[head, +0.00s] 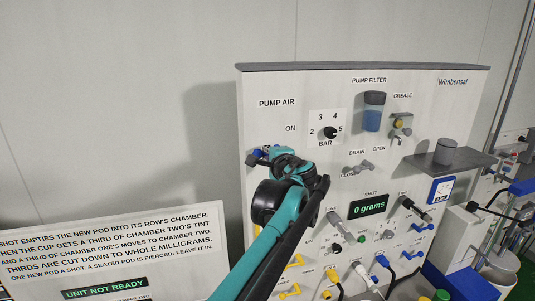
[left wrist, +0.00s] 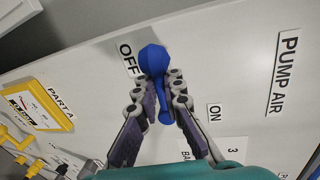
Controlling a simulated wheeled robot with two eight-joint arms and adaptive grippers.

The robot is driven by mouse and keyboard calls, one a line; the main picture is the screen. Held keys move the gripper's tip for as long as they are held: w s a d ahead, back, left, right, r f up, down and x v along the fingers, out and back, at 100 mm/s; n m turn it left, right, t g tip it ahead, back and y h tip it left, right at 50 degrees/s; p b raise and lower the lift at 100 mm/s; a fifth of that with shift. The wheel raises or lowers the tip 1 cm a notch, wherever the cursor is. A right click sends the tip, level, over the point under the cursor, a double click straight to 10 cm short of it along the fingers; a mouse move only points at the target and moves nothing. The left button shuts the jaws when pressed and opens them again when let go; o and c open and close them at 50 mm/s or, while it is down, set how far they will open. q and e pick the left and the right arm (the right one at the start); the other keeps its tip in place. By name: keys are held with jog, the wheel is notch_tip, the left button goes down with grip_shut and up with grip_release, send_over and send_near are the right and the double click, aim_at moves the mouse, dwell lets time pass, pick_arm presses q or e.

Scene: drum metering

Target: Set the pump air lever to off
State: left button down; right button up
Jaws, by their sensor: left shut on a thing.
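The pump air lever is blue; in the left wrist view the lever (left wrist: 152,60) has a thick faceted end beside the OFF label (left wrist: 130,58) and a thinner part running down between my fingers. The ON label (left wrist: 215,112) is some way to its right. My left gripper (left wrist: 159,90) is shut on the lever, one finger on each side. In the head view my left gripper (head: 264,154) is at the panel's left edge, below the ON label (head: 290,128), and hides most of the lever and the OFF label. My right gripper is not in view.
The white panel (head: 330,85) carries a pressure dial (head: 331,132), a pump filter (head: 374,112), a grease fitting (head: 400,125) and a drain handle (head: 360,169). A display (head: 368,207) reads 0 grams. A sign at lower left says UNIT NOT READY (head: 105,288). Cables hang at lower right.

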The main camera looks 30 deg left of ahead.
pick_arm(q)
jog(key=shift+f+n, duration=0.25)
jog(key=shift+n, duration=0.15)
jog(key=c, duration=1.6)
grip_release()
jog(key=shift+s+d, duration=0.1)
jog(key=v, duration=1.1)
jog(key=shift+s+d+r, duration=0.2)
jog(key=shift+s, duration=0.15)
